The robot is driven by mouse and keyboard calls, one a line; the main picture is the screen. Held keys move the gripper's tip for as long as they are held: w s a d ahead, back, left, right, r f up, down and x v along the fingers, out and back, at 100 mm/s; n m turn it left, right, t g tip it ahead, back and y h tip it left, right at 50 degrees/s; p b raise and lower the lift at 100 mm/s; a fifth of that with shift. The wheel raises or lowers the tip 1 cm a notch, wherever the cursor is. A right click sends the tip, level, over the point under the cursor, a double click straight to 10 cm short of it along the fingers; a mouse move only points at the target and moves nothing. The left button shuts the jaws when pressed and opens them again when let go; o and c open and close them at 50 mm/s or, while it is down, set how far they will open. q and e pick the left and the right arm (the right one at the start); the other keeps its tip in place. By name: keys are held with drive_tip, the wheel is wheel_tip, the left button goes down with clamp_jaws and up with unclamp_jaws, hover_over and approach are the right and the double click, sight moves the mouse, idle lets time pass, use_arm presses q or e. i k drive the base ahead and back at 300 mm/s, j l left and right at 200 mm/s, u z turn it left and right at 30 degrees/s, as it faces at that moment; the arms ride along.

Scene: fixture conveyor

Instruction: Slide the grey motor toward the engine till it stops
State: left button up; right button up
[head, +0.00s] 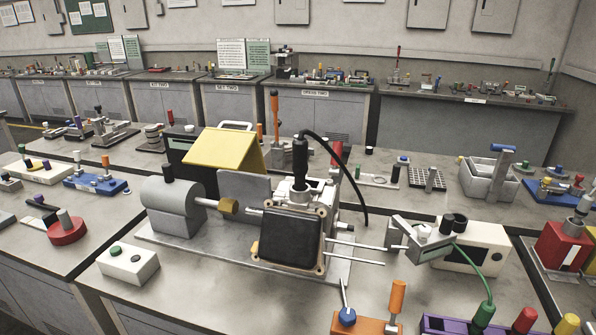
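The grey motor (172,207) is a horizontal cylinder on a block foot with a black knob on top. It stands at the left end of a grey base plate (205,252). Its shaft points right and ends in a brass-coloured coupling (228,206). The engine (290,237) stands to the right on the plate, with a black front cover and a black plug cap and cable (300,155) on top. A gap shows between coupling and engine, though its depth is hard to judge. Neither gripper is in view.
A grey upright panel (245,187) and a yellow sloped cover (225,149) stand behind the shaft. Metal rods (355,259) stick out right of the engine. A white button box (128,264) sits at front left. The bench in front of the plate is mostly clear.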

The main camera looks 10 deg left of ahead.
sight(176, 207)
drive_tip(key=u, duration=1.3)
drive_tip(key=i+j, duration=0.1)
